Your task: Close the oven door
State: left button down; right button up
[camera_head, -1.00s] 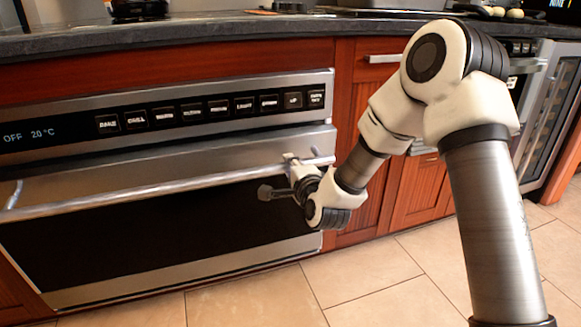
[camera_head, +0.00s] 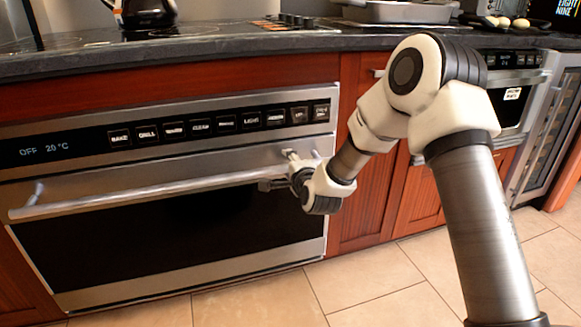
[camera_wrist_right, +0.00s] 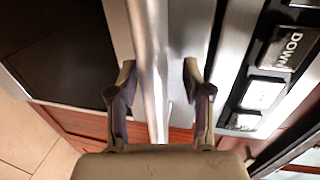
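The oven door (camera_head: 100,290) has a dark window in a steel frame and sits flush or nearly flush below the control panel; I cannot tell if a small gap is left. Its bar handle (camera_head: 150,191) runs across the top of the door. My right gripper (camera_head: 278,171) is at the right end of the handle. In the right wrist view, the handle (camera_wrist_right: 152,60) passes between the two fingers of my right gripper (camera_wrist_right: 158,82), which stand apart on either side of it. My left gripper is not in view.
The control panel (camera_head: 220,122) reads OFF 20°C. The dark countertop (camera_head: 230,43) above holds a kettle (camera_head: 146,12) and a metal pan (camera_head: 400,11). Wooden cabinets (camera_head: 372,205) stand to the right. The tiled floor (camera_head: 250,300) in front is clear.

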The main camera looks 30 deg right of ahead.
jog(key=v, duration=1.2)
